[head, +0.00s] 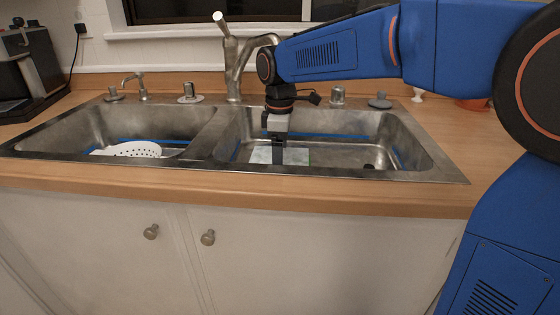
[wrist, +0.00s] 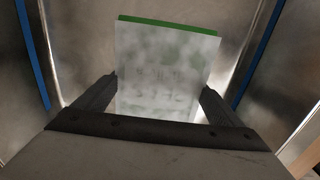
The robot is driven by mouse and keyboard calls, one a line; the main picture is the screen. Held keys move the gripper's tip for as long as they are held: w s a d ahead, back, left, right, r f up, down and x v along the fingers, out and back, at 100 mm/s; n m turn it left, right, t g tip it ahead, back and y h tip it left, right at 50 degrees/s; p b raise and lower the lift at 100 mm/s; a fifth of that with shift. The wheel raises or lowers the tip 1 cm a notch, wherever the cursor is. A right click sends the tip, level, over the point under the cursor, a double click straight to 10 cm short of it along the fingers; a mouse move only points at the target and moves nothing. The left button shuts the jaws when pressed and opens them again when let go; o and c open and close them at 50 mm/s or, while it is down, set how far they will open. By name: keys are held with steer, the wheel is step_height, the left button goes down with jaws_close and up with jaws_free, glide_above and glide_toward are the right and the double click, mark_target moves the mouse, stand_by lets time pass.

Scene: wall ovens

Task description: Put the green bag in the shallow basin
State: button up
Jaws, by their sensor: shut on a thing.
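The green bag (wrist: 165,60) is a flat, pale, mottled packet with a green strip along its far edge in the wrist view. My gripper (wrist: 158,92) has one finger on each side of it and is shut on it. In the head view, my gripper (head: 277,155) reaches down into the right basin (head: 345,152) of the metal sink. The bag shows there as a pale patch (head: 297,156) around the fingers, low in this basin. I cannot tell if it touches the floor. The left basin (head: 85,130) is beside it; which basin is shallower is unclear.
A white perforated bowl (head: 135,149) sits in the left basin. A faucet (head: 233,75) stands behind the divider between the basins, close to my arm. A coffee machine (head: 30,65) is at the far left. The wooden counter's front strip (head: 240,192) is clear.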

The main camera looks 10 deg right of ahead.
steer(key=o, duration=1.2)
steer(key=shift+f, duration=0.1)
steer(key=shift+c, duration=0.2)
steer(key=shift+r, duration=3.9)
